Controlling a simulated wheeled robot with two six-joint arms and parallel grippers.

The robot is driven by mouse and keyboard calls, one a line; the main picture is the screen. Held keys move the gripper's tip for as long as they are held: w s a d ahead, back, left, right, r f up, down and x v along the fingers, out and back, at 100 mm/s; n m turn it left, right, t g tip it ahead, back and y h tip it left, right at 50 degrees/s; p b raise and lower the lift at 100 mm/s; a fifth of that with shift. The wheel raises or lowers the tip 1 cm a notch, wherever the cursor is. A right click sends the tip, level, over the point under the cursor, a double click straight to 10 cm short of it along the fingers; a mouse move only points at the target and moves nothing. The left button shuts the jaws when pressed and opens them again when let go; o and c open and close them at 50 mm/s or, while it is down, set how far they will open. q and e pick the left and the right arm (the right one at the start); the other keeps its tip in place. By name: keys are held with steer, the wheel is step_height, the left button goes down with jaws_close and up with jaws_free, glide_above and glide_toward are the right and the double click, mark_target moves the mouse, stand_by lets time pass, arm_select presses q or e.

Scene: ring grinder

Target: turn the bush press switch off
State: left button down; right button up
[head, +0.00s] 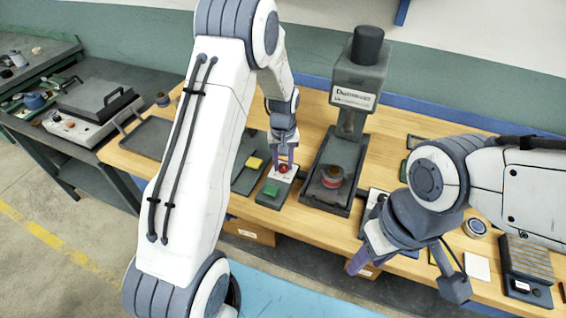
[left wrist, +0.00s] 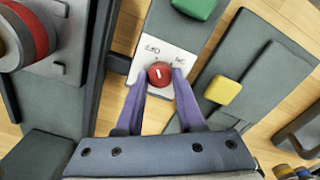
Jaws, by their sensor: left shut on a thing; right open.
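The bush press (head: 352,95) stands on the wooden bench with a grey base. Beside it, to the left in the head view, is its switch box with a white plate, a red knob (head: 283,168) and a green button (head: 271,189). In the left wrist view the red knob (left wrist: 160,74) carries a short white mark, between small labels on the plate. Which label the mark points to, I cannot tell. My left gripper (left wrist: 159,80) has its purple fingers shut on the knob's two sides. My right gripper (head: 357,262) is open near the bench's front edge, away from the switch.
A red-ringed part (head: 332,176) sits on the press base. A yellow block (head: 254,162) lies on a grey fixture left of the switch box. A dark tray (head: 150,137) lies further left. My right arm covers part of the bench's right side.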

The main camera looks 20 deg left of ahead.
mark_target(284, 166)
arm_select(q)
steer(key=c, duration=0.5)
jaws_free()
step_height(284, 166, up, 11)
steer(key=shift+f+b, duration=0.2)
steer(key=shift+b, duration=0.75)
steer(key=shift+d, duration=0.1)
steer(key=s+d+r+m, duration=0.35)
steer(key=s+d, duration=0.25)
steer(key=d, duration=0.2)
steer(key=s+d+m, duration=0.2)
steer(key=s+m, duration=0.1)
steer(key=s, duration=0.4)
steer(key=s+d+r+m, duration=0.1)
steer(key=s+d+m, duration=0.2)
steer(key=s, duration=0.5)
steer(key=s+d+r+m+h, duration=0.1)
steer(key=s+d+m, duration=0.1)
steer(key=s, duration=0.6)
steer(key=shift+s+d+m, duration=0.25)
steer(key=shift+d+m, duration=0.05)
steer(key=shift+m, duration=0.15)
